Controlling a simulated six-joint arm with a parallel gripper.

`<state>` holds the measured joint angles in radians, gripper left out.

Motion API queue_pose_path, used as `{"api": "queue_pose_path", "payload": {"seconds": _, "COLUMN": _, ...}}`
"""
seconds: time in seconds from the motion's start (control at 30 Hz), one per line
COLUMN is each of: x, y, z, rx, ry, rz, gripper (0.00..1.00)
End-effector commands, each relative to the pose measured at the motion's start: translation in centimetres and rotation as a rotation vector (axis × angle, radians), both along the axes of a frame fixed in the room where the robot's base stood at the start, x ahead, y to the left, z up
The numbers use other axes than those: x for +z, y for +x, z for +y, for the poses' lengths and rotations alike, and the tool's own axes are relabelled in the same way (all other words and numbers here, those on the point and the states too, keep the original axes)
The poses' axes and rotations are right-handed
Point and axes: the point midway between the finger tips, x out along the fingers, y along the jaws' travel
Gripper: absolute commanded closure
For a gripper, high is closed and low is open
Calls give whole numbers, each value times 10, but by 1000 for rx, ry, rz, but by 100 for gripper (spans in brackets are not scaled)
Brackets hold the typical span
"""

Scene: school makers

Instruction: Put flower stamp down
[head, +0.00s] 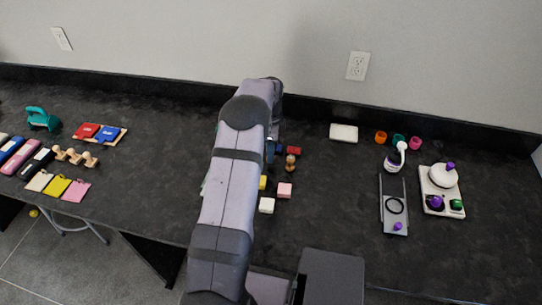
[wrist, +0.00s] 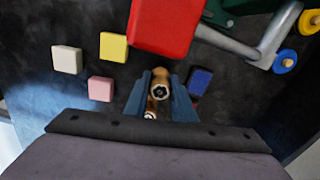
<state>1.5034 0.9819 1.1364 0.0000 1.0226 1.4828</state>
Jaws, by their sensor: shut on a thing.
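The flower stamp (wrist: 161,90) is a small wooden piece with a dark flower-shaped end facing the wrist camera. My gripper (wrist: 161,75) is shut on it, one blue finger on each side. In the head view my gripper (head: 270,150) is mostly hidden behind my arm. A small wooden piece (head: 290,163) shows just right of it there; I cannot tell whether it is the held stamp. Another round wooden end (wrist: 150,114) shows below the held stamp in the wrist view. I cannot tell whether the stamp touches the table.
A white block (wrist: 67,60), a yellow block (wrist: 114,47) and a pink block (wrist: 100,89) lie left in the wrist view. A blue block (wrist: 200,81) lies right of the fingers. A large red thing (wrist: 165,25) is close above.

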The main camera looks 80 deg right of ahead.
Motion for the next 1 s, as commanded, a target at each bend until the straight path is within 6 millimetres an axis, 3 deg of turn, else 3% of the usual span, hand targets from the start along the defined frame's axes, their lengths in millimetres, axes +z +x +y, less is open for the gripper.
{"api": "queue_pose_path", "payload": {"seconds": 0.2, "x": -24, "y": 0, "z": 1, "rx": 0, "ry": 2, "rz": 0, "gripper": 100}}
{"api": "queue_pose_path", "payload": {"seconds": 0.63, "x": -31, "y": 0, "z": 0, "rx": 0, "ry": 0, "rz": 0, "gripper": 100}}
{"api": "queue_pose_path", "payload": {"seconds": 0.67, "x": -31, "y": 0, "z": 0, "rx": 0, "ry": 1, "rz": 0, "gripper": 75}}
{"api": "queue_pose_path", "payload": {"seconds": 0.73, "x": -30, "y": 0, "z": 0, "rx": 0, "ry": 1, "rz": 0, "gripper": 58}}
{"api": "queue_pose_path", "payload": {"seconds": 1.0, "x": -30, "y": 0, "z": 0, "rx": 0, "ry": 1, "rz": 0, "gripper": 58}}
